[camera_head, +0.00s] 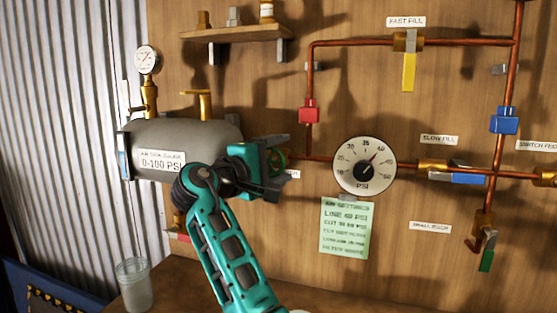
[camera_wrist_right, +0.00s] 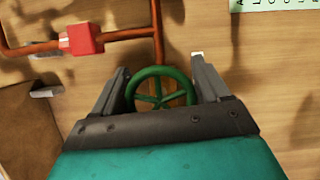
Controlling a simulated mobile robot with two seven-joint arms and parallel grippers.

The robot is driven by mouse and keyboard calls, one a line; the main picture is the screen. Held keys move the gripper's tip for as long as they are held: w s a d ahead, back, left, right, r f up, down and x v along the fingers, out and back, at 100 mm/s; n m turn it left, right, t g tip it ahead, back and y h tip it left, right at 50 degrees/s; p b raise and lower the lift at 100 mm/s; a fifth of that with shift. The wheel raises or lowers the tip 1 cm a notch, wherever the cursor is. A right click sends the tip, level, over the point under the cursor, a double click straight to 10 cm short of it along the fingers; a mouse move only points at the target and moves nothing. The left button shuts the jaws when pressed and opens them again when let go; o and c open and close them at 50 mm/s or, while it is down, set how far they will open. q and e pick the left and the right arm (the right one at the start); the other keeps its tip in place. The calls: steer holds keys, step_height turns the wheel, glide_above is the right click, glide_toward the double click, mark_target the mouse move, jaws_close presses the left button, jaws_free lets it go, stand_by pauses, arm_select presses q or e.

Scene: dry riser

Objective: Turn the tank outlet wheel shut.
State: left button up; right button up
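The tank outlet wheel (camera_head: 277,160) is a small green spoked handwheel on the copper pipe at the right end of the grey tank (camera_head: 213,138). In the right wrist view the wheel (camera_wrist_right: 160,88) lies between the two grey fingers of my right gripper (camera_wrist_right: 160,80). The fingers are apart, one on each side of the rim, with small gaps that seem to show. In the head view my right gripper (camera_head: 272,172) is in front of the wheel and partly hides it. My left gripper is not in view.
A large round PSI dial (camera_head: 364,165) is right of the wheel, with a green note (camera_head: 344,228) below. A red valve (camera_head: 309,111) sits on the pipe above. A glass jar (camera_head: 134,284) stands at lower left. A shelf (camera_head: 237,33) is high on the board.

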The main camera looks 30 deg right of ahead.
steer(key=shift+o, duration=1.4)
steer(key=b+v, duration=0.1)
steer(key=v, duration=1.2)
